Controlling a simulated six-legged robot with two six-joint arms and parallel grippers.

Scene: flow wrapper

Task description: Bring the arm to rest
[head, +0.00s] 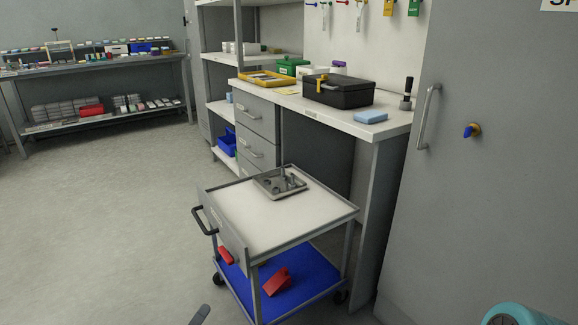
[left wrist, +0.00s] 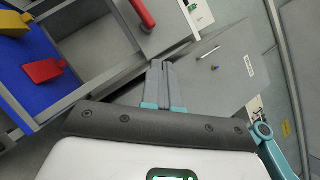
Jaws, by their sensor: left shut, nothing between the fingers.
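My left gripper (left wrist: 157,68) shows in the left wrist view, its two grey fingers with teal bases pressed together and nothing between them. In the head view only a small dark grey tip of the left gripper (head: 201,314) shows at the bottom edge, in front of the trolley (head: 288,240); the rest is out of frame. It appears apart from the trolley. My right gripper is in neither view.
The trolley has a metal tray (head: 262,185) on top and a red wedge (head: 277,284) on its blue lower shelf. Behind it stands a workbench (head: 350,125) with a black box (head: 338,92). A grey cabinet (head: 490,200) is at right. Open floor (head: 100,230) lies left.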

